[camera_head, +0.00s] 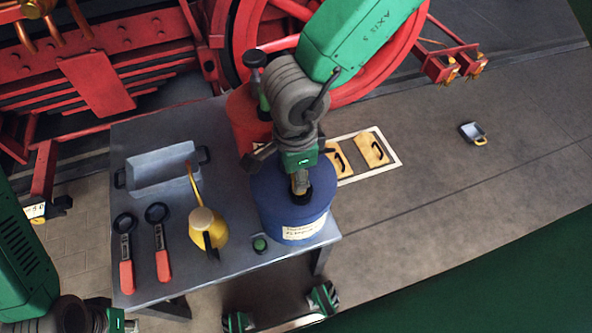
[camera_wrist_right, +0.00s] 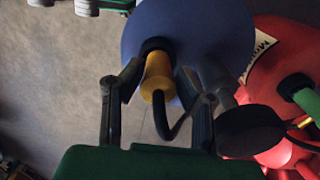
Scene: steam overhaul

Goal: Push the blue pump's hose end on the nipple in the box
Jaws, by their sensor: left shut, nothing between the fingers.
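The blue pump (camera_head: 290,205) is a round blue container with a pale label, upright at the table's right edge. Its yellow hose end (camera_wrist_right: 158,72) stands in a dark socket on its top, with a black hose (camera_wrist_right: 175,125) curving away. My right gripper (camera_head: 300,182) points down over the pump's top; in the wrist view its open fingers (camera_wrist_right: 162,80) are on either side of the hose end, with gaps. My left gripper (camera_head: 130,325) is shut and empty at the lower left edge, partly cut off. I cannot make out the nipple.
A red container (camera_head: 246,118) stands behind the blue pump. On the table (camera_head: 190,275) are a grey tray (camera_head: 160,178), a yellow oil can (camera_head: 205,228) and two red-handled tools (camera_head: 162,262). A white-framed floor box (camera_head: 393,150) with yellow handled plates lies right of the pump.

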